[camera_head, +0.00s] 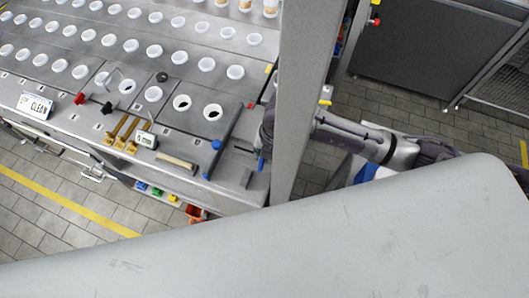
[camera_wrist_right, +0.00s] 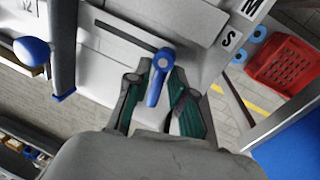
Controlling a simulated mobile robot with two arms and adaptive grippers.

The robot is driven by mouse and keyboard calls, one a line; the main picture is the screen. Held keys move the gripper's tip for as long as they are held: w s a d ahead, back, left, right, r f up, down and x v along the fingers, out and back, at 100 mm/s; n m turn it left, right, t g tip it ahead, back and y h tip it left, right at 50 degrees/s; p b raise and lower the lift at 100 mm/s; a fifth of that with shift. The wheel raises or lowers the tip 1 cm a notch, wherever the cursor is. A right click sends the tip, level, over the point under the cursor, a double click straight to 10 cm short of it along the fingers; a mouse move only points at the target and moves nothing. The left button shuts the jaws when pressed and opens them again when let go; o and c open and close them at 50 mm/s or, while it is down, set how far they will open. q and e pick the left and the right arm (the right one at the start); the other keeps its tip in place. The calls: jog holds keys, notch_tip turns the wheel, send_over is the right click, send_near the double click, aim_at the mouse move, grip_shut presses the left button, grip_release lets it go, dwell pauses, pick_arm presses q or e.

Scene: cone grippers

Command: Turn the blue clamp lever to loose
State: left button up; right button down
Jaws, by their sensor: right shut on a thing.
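The blue clamp lever (camera_wrist_right: 157,76) shows in the right wrist view as a short blue arm with a round grey-centred pivot at its top, slanting down and slightly left. In the head view the lever (camera_head: 261,163) is a small blue piece at the right end of the counter. My right gripper (camera_wrist_right: 156,86) has its dark green-padded fingers on either side of the lever arm and is shut on it. In the head view my right gripper (camera_head: 263,143) is partly hidden beside the grey post. My left gripper is not in view.
A grey post (camera_head: 302,95) stands close beside my right arm. A blue ball knob (camera_head: 216,144) on a bar is left of the lever. The counter (camera_head: 200,62) holds rows of white cups. A red crate (camera_wrist_right: 283,65) is at the right in the wrist view.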

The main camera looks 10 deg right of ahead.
jog(key=shift+w+r+m, duration=0.1)
jog(key=shift+w+m, duration=0.05)
jog(key=shift+m, duration=0.15)
jog(key=c, duration=1.2)
grip_release()
notch_tip(320, 180, up, 10)
jog(key=shift+f, duration=0.1)
